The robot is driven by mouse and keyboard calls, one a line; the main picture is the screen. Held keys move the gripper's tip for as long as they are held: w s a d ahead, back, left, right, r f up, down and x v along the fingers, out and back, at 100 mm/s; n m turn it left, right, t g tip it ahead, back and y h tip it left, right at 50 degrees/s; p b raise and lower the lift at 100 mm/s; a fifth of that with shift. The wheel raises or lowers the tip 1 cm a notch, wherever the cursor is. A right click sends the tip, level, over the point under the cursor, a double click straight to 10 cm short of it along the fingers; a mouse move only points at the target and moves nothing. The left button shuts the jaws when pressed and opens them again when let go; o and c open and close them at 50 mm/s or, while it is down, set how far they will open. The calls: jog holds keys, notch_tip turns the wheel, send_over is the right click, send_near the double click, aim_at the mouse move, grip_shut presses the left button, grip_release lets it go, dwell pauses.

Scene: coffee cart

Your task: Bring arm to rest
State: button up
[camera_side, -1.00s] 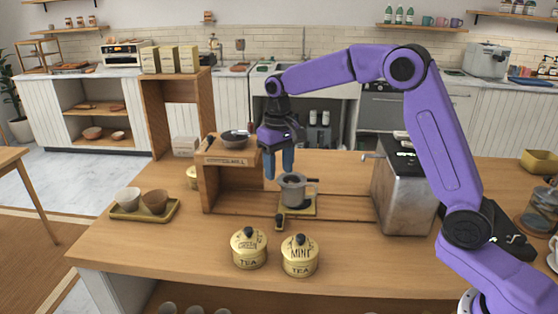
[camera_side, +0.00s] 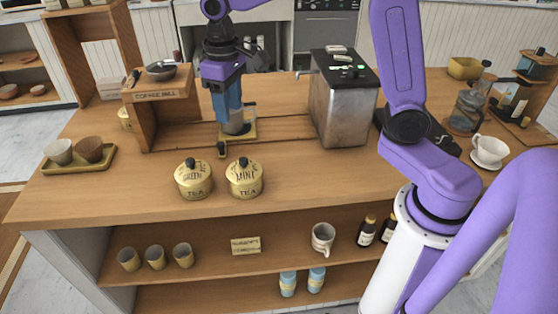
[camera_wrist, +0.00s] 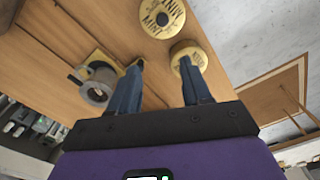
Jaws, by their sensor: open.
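My gripper (camera_side: 227,115) is open, with its two blue fingers pointing down and nothing between them. In the side view the fingers overlap a grey metal cup (camera_side: 236,127) and hide part of it. The cup stands on a small yellow-edged base (camera_side: 246,136) beside the wooden coffee mill stand (camera_side: 143,115). In the wrist view my fingertips (camera_wrist: 161,64) are spread apart. The grey cup (camera_wrist: 97,91) lies left of both fingers, outside the gap. Whether a finger touches the cup I cannot tell.
Two tea tins, green (camera_side: 194,180) and mint (camera_side: 244,178), stand at the counter's front. A metal machine (camera_side: 340,110) stands right of the cup. A tray (camera_side: 103,160) with two bowls is at left. The counter right of the mint tin is clear.

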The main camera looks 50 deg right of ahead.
jog(key=s+d+f+n, duration=0.2)
jog(key=s+d+n, duration=0.1)
jog(key=s, duration=1.1)
jog(key=s+d+f+n, duration=0.2)
jog(key=s+n, duration=0.4)
jog(key=s, duration=0.7)
jog(key=shift+s+d, duration=0.4)
jog(key=shift+d, duration=0.3)
